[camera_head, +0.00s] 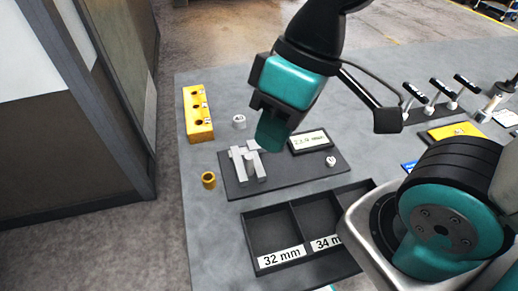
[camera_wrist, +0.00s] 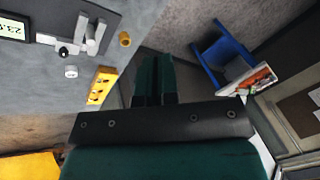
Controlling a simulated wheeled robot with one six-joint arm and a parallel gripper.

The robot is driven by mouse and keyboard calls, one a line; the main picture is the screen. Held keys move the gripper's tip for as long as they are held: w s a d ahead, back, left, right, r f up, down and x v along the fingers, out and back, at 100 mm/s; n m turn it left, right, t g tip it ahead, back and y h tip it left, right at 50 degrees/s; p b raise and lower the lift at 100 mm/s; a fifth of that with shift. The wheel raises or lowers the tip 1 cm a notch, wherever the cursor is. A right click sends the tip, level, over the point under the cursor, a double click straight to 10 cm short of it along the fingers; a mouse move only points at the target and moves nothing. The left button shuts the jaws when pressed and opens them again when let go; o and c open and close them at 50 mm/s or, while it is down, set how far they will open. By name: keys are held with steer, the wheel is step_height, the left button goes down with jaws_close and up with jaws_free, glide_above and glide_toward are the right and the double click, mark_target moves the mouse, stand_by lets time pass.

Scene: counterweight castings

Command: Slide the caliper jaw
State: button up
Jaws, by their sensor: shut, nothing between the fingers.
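The caliper jaws (camera_head: 246,166) are light grey metal pieces on a dark base plate (camera_head: 238,187) on the grey table. They also show in the wrist view (camera_wrist: 92,36), at the upper left. A display (camera_head: 310,142) reading about 23.9 mm lies on the plate, to their right. My gripper (camera_head: 270,134) is in front of the back part of the plate in the head view and seems to be above it. In the wrist view its fingers (camera_wrist: 154,80) are together and empty, with the caliper off to their left.
A yellow block with holes (camera_head: 198,114) stands at the table's left edge. A brass ring (camera_head: 208,180) and a small white-grey cylinder (camera_head: 239,121) stand near the plate. A dark tray (camera_head: 291,206) with compartments labelled 32 mm and 34 mm lies in front.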

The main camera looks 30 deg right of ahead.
steer(key=o, duration=0.3)
steer(key=shift+w+d, duration=0.1)
steer(key=shift+w, duration=0.25)
steer(key=o, duration=0.5)
steer(key=w+d+f+n, duration=0.1)
steer(key=w, duration=0.2)
steer(key=w+d+f+n+h+b, duration=0.1)
steer(key=w, duration=0.3)
steer(key=w+d+f+h+b, duration=0.1)
steer(key=w+d, duration=0.1)
steer(key=w, duration=0.2)
steer(key=shift+w+n, duration=0.25)
steer(key=shift+n, duration=0.15)
steer(key=shift+c, duration=0.2)
steer(key=w+d+f+n+h+b, duration=0.1)
steer(key=w+d+f+n+h, duration=0.2)
steer(key=w+d, duration=0.5)
steer(key=shift+y, duration=0.4)
steer(key=f, duration=0.6)
steer(key=w+a+f+p, duration=0.1)
steer(key=f, duration=1.1)
steer(key=shift+w+a+p, duration=0.35)
steer(key=shift+w, duration=0.05)
jaws_close()
